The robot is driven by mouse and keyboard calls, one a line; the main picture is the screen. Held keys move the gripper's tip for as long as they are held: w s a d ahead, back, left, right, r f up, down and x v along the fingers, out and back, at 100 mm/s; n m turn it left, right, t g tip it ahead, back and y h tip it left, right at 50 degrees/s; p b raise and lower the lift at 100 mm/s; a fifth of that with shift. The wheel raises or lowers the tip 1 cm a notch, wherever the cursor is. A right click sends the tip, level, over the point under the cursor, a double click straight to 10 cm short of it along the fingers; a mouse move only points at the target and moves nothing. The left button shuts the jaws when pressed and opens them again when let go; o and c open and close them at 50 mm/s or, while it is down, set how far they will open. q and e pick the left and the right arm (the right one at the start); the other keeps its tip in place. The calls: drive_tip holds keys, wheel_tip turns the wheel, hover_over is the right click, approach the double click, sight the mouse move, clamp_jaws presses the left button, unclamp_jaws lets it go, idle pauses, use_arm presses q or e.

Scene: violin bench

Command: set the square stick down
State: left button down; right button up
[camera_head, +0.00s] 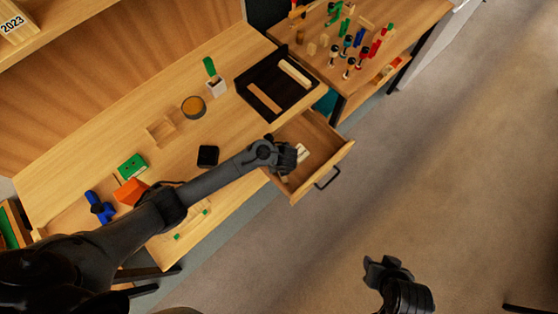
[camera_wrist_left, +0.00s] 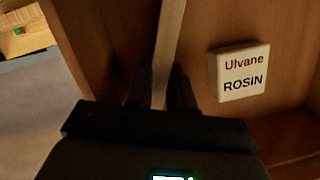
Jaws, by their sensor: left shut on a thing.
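My left gripper (camera_head: 291,157) is over the open drawer (camera_head: 327,164). In the left wrist view its dark fingers (camera_wrist_left: 161,88) are shut on a pale square wooden stick (camera_wrist_left: 171,35), which runs away from the fingers to the top edge of the picture. I cannot tell whether the stick touches the drawer. A white box marked "Ulvane ROSIN" (camera_wrist_left: 239,72) lies in the drawer, right of the stick. In the head view the arm hides the stick. My right gripper (camera_head: 382,264) is over the floor, apart from the bench; its finger gap is unclear.
A black tray (camera_head: 252,77) with a pale strip and a brown strip lies on the bench behind the drawer. A black block (camera_head: 208,156), a round tin (camera_head: 194,107) and a green box (camera_head: 132,166) stand on the bench. The drawer's handle (camera_head: 328,178) sticks out over the floor.

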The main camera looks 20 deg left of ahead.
use_arm(q)
drive_tip(key=shift+a+f, duration=0.1)
drive_tip(key=shift+f, duration=0.05)
drive_tip(key=c, duration=1.3)
unclamp_jaws()
drive_tip(key=shift+o, duration=0.2)
